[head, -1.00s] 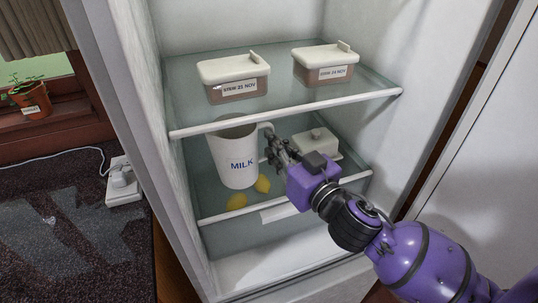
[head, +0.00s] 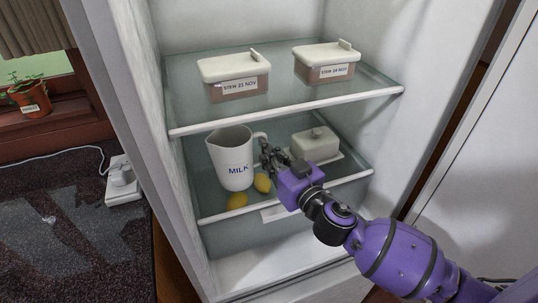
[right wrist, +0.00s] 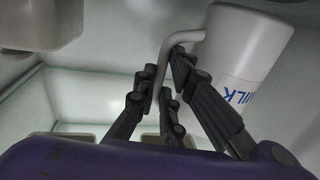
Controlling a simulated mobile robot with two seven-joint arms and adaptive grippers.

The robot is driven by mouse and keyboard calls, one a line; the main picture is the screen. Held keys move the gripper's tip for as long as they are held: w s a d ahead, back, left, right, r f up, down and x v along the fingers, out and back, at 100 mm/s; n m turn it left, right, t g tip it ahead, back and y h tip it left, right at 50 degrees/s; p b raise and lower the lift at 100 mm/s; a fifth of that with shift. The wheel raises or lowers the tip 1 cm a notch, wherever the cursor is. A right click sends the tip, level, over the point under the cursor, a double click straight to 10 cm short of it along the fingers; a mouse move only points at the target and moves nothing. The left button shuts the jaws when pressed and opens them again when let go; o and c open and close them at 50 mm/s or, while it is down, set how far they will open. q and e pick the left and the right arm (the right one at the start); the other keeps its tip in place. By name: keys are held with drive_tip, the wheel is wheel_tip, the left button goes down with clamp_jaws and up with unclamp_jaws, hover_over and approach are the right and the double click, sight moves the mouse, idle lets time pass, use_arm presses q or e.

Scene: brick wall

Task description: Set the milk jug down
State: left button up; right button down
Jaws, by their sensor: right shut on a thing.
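The white milk jug (head: 231,160), marked MILK, is upright above the fridge's lower glass shelf (head: 205,205), at its left side. I cannot tell whether its base touches the shelf. My right gripper (head: 268,153) is shut on the jug's handle, on the jug's right side. In the right wrist view, the fingers (right wrist: 170,92) close around the handle (right wrist: 163,70), and the jug body (right wrist: 243,45) hangs at the upper right with its lettering upside down. My left gripper is not in view.
A white lidded butter dish (head: 315,144) stands at the right. The upper shelf (head: 290,108) holds two stew boxes (head: 234,76) (head: 327,64).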

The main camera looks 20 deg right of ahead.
drive_tip(key=shift+w+f, duration=0.2)
drive_tip(key=shift+f, duration=0.15)
drive_tip(key=shift+f, duration=0.25)
drive_tip(key=c, duration=1.8)
unclamp_jaws()
drive_tip(key=shift+c, duration=0.2)
